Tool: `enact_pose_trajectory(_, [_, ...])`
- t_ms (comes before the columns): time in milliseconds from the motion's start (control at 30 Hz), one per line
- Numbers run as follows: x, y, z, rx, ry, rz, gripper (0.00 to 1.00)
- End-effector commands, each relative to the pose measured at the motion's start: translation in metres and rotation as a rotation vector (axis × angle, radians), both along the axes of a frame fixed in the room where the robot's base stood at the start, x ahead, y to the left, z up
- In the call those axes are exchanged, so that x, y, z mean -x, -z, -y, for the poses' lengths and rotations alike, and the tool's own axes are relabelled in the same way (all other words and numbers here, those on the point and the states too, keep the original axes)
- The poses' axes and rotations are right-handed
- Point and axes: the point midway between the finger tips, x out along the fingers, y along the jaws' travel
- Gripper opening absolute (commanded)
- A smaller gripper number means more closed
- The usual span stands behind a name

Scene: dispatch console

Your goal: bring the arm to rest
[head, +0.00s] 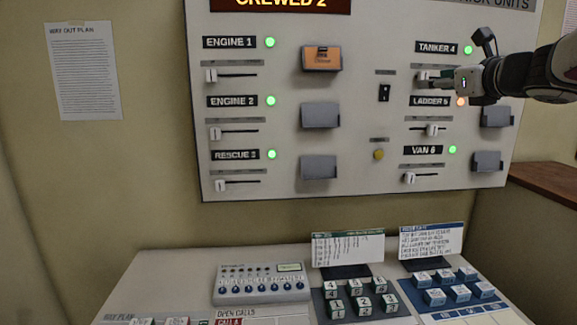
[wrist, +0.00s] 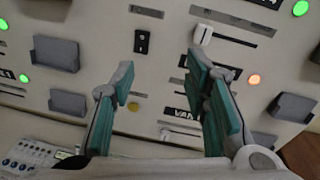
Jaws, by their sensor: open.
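My arm (head: 545,75) reaches in from the right in front of the wall panel (head: 290,120). My gripper (head: 436,80) is at the panel's upper right, by the TANKER 4 slider (head: 422,75) and above the LADDER 5 label (head: 430,101). In the wrist view, my gripper (wrist: 160,78) is open, with teal pads on both fingers and nothing between them. A white slider knob (wrist: 202,34) shows just beyond the right fingertip there; I cannot tell whether they touch.
An orange card (head: 322,58) sits in the ENGINE 1 holder; a grey holder (head: 320,115) below looks empty. The LADDER 5 lamp (head: 461,101) is orange; the other lamps are green. A brown ledge (head: 545,183) is at right.

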Motion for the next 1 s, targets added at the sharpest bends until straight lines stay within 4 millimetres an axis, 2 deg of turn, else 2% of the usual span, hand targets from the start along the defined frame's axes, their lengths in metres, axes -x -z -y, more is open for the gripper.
enact_pose_trajectory(33, [0.008,0.008,-0.031,0.110,-0.059,-0.029,0.42])
enact_pose_trajectory(167, [0.042,0.044,-0.106,0.470,-0.246,-0.109,0.42])
enact_pose_trajectory(200, [0.056,0.057,-0.126,0.587,-0.309,-0.129,0.42])
enact_pose_trajectory(300, [0.099,0.092,-0.170,0.883,-0.484,-0.166,0.42])
enact_pose_trajectory(433, [0.163,0.138,-0.205,1.259,-0.728,-0.185,0.42])
enact_pose_trajectory(567, [0.229,0.181,-0.218,1.619,-0.987,-0.167,0.42])
enact_pose_trajectory(700, [0.294,0.223,-0.210,1.969,-1.265,-0.117,0.42])
enact_pose_trajectory(833, [0.335,0.250,-0.194,2.210,-1.477,-0.060,0.42])
enact_pose_trajectory(1000, [0.359,0.267,-0.177,2.373,-1.630,-0.014,0.42])
